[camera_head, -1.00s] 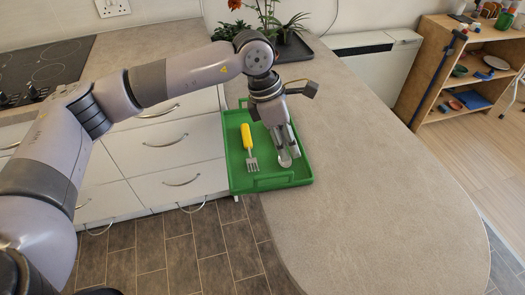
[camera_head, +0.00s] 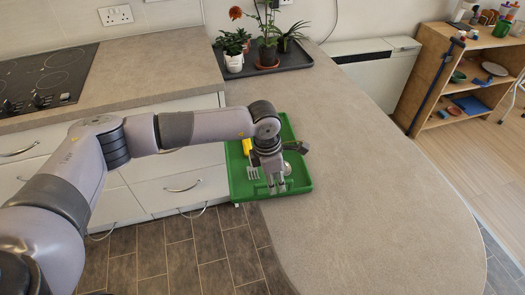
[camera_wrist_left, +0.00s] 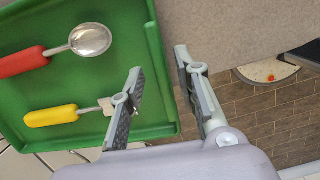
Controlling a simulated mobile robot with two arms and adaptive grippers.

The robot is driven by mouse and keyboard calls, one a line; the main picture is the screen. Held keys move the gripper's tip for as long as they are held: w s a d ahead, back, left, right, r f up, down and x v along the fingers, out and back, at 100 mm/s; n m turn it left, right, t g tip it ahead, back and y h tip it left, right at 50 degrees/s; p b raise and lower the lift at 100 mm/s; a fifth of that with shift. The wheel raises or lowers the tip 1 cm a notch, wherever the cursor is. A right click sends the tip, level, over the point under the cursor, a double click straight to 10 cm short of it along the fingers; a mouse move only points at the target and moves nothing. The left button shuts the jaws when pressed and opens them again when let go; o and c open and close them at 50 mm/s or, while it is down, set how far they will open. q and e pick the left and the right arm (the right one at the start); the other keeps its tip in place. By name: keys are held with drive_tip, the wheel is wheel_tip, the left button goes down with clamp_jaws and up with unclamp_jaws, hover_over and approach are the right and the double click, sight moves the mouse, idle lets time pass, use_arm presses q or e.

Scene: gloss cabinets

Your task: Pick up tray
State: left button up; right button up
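The green tray (camera_head: 305,187) lies on the counter at its front edge, left of the rounded end. It holds a fork with a yellow handle (camera_wrist_left: 52,115) and a spoon (camera_wrist_left: 90,40) with a red handle. My left gripper (camera_head: 277,190) points down at the tray's near side. In the left wrist view the gripper (camera_wrist_left: 158,60) is open, with one finger on the inner side of the tray wall (camera_wrist_left: 158,70) and the other outside it. I cannot tell whether either finger touches the wall. The left finger hides part of the fork. My right gripper is not in view.
A dark plant tray (camera_head: 300,56) with several potted plants stands at the back. A black hob (camera_head: 45,75) is at the left. A wooden shelf (camera_head: 470,75) stands at the right. The counter (camera_head: 380,170) right of the green tray is clear.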

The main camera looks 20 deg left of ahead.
use_arm(q)
drive_tip(key=f, duration=0.2)
drive_tip(key=f+p, duration=0.1)
drive_tip(key=f, duration=0.2)
drive_tip(key=shift+s+d, duration=0.1)
drive_tip(key=shift+d, duration=0.1)
drive_tip(key=shift+c, duration=0.2)
clamp_jaws()
idle(0.4)
drive_tip(key=shift+r, duration=0.1)
